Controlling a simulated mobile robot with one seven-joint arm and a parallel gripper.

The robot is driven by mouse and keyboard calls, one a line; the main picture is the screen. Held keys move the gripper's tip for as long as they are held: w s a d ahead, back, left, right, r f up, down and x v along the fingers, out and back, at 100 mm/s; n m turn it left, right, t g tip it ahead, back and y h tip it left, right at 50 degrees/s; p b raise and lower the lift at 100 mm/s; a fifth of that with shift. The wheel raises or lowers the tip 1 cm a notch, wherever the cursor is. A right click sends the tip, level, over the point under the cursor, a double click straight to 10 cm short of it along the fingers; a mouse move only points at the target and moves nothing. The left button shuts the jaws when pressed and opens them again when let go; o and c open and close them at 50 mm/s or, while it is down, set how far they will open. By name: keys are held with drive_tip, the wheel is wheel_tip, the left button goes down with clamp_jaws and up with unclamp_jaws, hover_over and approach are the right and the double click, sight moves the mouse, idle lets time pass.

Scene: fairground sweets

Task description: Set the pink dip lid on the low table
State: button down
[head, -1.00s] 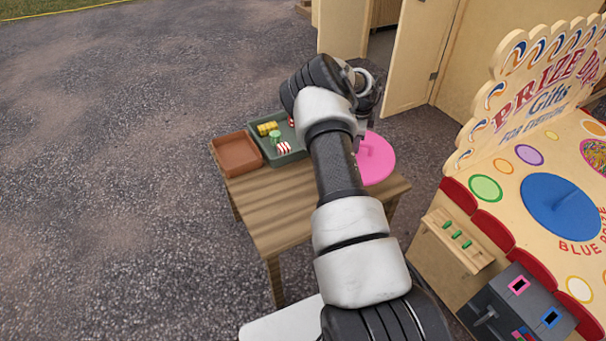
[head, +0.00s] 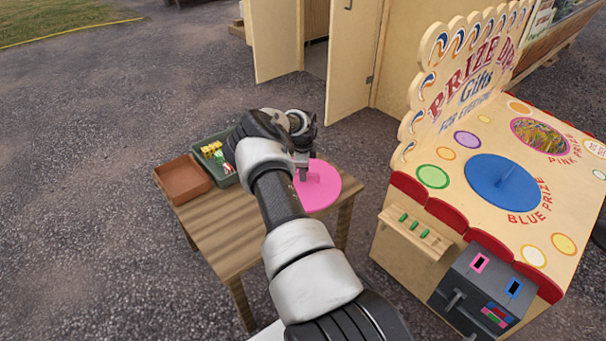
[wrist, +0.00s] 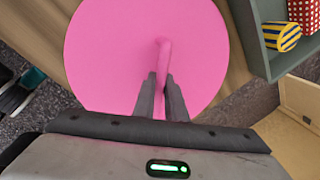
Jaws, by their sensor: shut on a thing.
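The pink dip lid (head: 322,187) is a flat pink disc with a raised handle. It is over the right end of the low wooden table (head: 215,235), flat and level; I cannot tell whether it touches the top. My gripper (head: 303,176) is shut on the lid's handle from above. In the wrist view the lid (wrist: 110,50) fills the middle, and the gripper's fingers (wrist: 161,98) close on the upright handle. My arm hides part of the table and the lid's left side in the head view.
A green tray (head: 226,180) with sweets and an empty brown tray (head: 182,180) stand at the table's far left. The prize stall (head: 400,262) stands to the right, with a blue lid (head: 500,180) in its top. The table's front left is clear.

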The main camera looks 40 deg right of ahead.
drive_tip(key=shift+f, duration=0.1)
drive_tip(key=c, duration=1.8)
unclamp_jaws()
